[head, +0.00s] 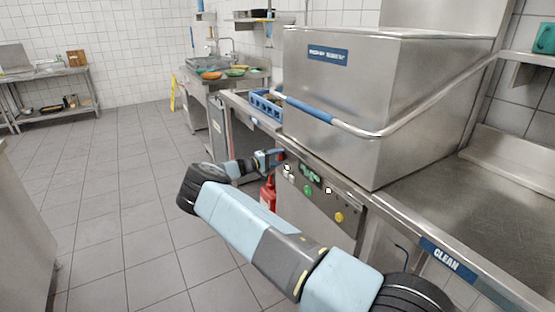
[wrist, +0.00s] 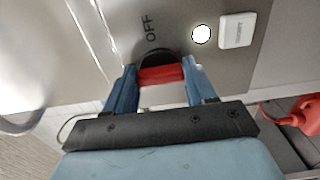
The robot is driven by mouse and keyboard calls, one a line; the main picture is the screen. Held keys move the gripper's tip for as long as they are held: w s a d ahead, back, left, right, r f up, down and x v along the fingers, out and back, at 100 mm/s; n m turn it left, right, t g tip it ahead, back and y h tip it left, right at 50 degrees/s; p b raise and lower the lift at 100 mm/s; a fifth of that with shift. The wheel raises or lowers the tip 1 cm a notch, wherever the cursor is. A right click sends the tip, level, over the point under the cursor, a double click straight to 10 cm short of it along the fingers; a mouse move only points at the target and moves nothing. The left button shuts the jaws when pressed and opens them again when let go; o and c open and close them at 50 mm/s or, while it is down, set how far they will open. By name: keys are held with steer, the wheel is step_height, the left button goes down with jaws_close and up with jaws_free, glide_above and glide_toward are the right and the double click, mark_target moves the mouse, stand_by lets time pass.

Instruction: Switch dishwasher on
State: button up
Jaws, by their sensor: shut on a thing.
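The dishwasher (head: 345,100) is a large steel hood machine with a front control panel (head: 320,203) below it. At the panel's left end is a red switch knob, seen close in the wrist view (wrist: 161,75) on a dark round base. The word OFF (wrist: 151,28) is printed on the panel beside the knob. My gripper (head: 277,157) reaches the panel's left end. In the wrist view its two blue fingers (wrist: 160,82) stand either side of the red knob and are shut on it. A lit white round lamp (wrist: 201,35) and a white square (wrist: 237,30) sit right of the knob.
The panel also has a green button (head: 307,190) and a yellow one (head: 339,217). A blue rack (head: 265,105) sits left of the hood. A curved handle bar (head: 370,132) crosses its front. Tiled floor (head: 110,190) is open at left.

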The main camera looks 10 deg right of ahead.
steer(key=shift+s+f, duration=0.15)
steer(key=shift+f, duration=0.2)
steer(key=o, duration=0.8)
steer(key=shift+o, duration=1.2)
steer(key=shift+r, duration=0.2)
steer(key=v, duration=1.3)
steer(key=shift+a, duration=0.4)
